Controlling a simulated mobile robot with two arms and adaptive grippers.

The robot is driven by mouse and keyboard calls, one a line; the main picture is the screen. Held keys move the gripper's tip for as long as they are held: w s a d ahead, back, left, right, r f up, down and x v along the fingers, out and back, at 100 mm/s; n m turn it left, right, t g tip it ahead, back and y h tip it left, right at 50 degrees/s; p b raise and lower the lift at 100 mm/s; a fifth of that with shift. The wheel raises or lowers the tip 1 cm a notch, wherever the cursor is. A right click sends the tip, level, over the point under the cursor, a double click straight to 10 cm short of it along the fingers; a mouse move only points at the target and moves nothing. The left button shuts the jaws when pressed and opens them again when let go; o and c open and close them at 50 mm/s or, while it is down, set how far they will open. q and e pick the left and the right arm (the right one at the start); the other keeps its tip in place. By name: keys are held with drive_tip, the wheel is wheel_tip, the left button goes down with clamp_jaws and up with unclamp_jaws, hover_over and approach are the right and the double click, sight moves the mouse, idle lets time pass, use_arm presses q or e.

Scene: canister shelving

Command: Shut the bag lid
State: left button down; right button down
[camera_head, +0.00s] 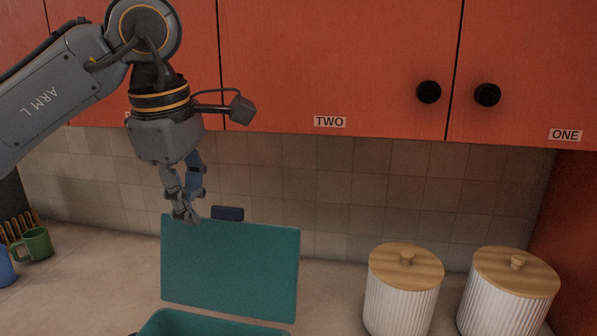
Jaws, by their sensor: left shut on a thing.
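A teal bag (215,324) stands on the counter at the bottom of the head view, only its upper rim showing. Its teal lid (232,268) stands open, nearly upright, behind the opening. A dark blue tab (228,213) sticks up from the lid's top edge. My left gripper (188,215) points down at the lid's upper left edge, left of the tab, and is shut on the lid there. The far finger is partly hidden. My right gripper is not in view.
Two white ribbed canisters with wooden lids (405,262) (516,270) stand at the right. A green mug (37,245) and a dish rack (18,226) are at the far left. Red cupboards (335,60) hang above. Counter between bag and canisters is clear.

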use_arm(q)
drive_tip(key=s+a+f+b, duration=0.1)
drive_tip(key=s+f+b, duration=0.1)
drive_tip(key=s, duration=0.5)
drive_tip(key=shift+a, duration=0.2)
idle(0.5)
drive_tip(key=s+a+f+b, duration=0.1)
drive_tip(key=s+f+b, duration=0.3)
drive_tip(key=s, duration=0.1)
drive_tip(key=shift+s+f, duration=0.25)
drive_tip(key=shift+s, duration=0.15)
idle(0.8)
drive_tip(key=s+f+b, duration=0.3)
drive_tip(key=f+b, duration=0.2)
drive_tip(key=f, duration=0.1)
drive_tip(key=shift+s+a+f, duration=0.2)
drive_tip(key=shift+a+f, duration=0.05)
drive_tip(key=shift+a, duration=0.15)
idle(0.6)
drive_tip(key=shift+f+b, duration=0.1)
drive_tip(key=shift+b, duration=0.2)
